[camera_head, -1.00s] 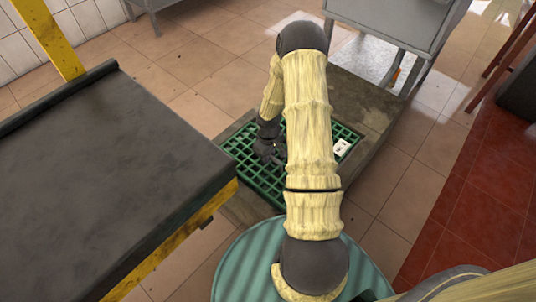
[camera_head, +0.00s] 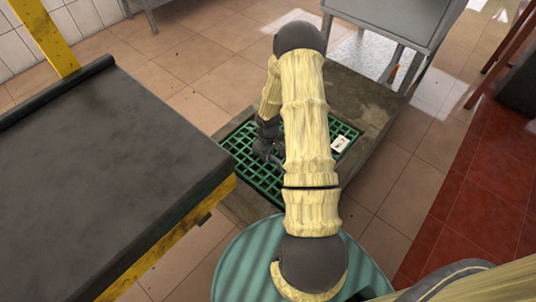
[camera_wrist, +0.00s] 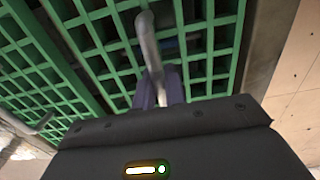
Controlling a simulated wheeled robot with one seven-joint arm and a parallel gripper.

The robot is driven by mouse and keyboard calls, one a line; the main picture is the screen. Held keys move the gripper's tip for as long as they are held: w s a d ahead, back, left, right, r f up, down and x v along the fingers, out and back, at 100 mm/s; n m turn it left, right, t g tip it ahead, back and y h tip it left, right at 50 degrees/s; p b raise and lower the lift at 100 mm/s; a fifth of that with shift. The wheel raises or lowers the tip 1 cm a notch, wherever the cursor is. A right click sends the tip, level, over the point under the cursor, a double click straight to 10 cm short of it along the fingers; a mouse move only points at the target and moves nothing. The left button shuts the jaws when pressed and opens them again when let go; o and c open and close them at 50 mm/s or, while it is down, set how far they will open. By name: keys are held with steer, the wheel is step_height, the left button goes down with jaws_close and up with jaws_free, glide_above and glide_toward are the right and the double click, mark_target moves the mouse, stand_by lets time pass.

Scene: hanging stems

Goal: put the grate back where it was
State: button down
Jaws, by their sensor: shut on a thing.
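The green grate (camera_head: 243,157) lies at the concrete slab in the floor, partly hidden behind my arm. It has a square mesh and a small white label (camera_head: 340,144) near its right side. In the wrist view the grate (camera_wrist: 215,45) fills the upper left, with a bent grey metal handle (camera_wrist: 147,40) rising from it. My gripper (camera_wrist: 160,85) is shut on this handle; in the head view my gripper (camera_head: 267,152) is over the grate's middle.
A dark-topped bench (camera_head: 100,170) with a yellow frame stands close on the left. The bare concrete slab (camera_head: 365,100) extends behind and right of the grate. A grey metal stand (camera_head: 390,20) is at the back. Tiled floor (camera_head: 405,185) is clear at right.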

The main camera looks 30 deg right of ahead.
steer(key=shift+f, duration=0.35)
steer(key=c, duration=1.5)
jaws_free()
steer(key=shift+o, duration=0.7)
steer(key=shift+f, duration=0.1)
step_height(320, 180, up, 18)
steer(key=p, duration=0.7)
steer(key=shift+f, duration=0.2)
